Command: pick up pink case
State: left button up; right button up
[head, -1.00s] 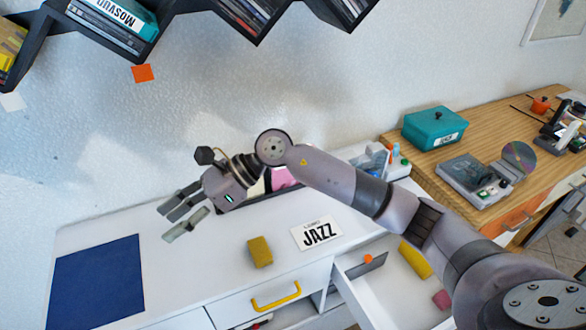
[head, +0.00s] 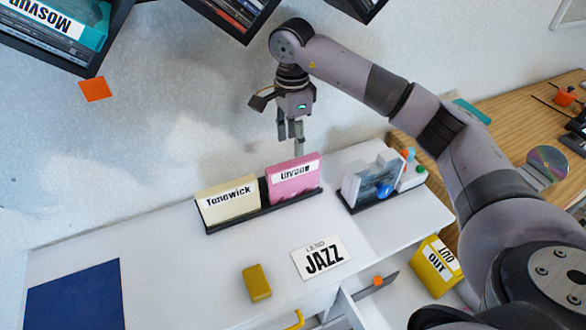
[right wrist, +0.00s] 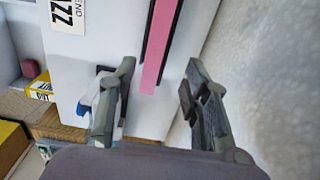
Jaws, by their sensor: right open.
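The pink case (head: 294,180) stands upright in a black rack (head: 262,214) on the white counter, with a white label on its front. A cream case labelled Tenewick (head: 228,202) stands to its left in the same rack. My right gripper (head: 291,146) is open and points down just above the pink case, apart from it. In the right wrist view the pink case (right wrist: 160,48) is seen edge-on as a narrow strip, between the directions of the two open fingers (right wrist: 152,108). My left gripper is not in view.
Shelves of discs (head: 240,20) hang on the wall above. A JAZZ card (head: 322,257), yellow block (head: 257,283) and blue mat (head: 78,297) lie in front. An open drawer (head: 400,303) is at lower right.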

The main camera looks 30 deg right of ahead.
aim_at(293, 162)
jog(key=shift+s+a+f+p, duration=0.25)
jog(key=shift+s+f+p, duration=0.1)
jog(key=shift+s+f, duration=0.25)
notch_tip(293, 162, down, 3)
jog(key=shift+w+d+r+p, duration=0.1)
jog(key=shift+d+r+p, duration=0.05)
jog(key=shift+p, duration=0.6)
notch_tip(293, 162, down, 2)
jog(key=shift+w+f, duration=0.15)
jog(key=shift+f, duration=0.15)
jog(key=c, duration=1)
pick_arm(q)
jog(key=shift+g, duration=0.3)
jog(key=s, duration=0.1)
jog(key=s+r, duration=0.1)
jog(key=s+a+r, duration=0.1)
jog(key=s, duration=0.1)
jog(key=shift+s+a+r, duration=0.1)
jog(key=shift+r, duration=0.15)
pick_arm(e)
grip_shut()
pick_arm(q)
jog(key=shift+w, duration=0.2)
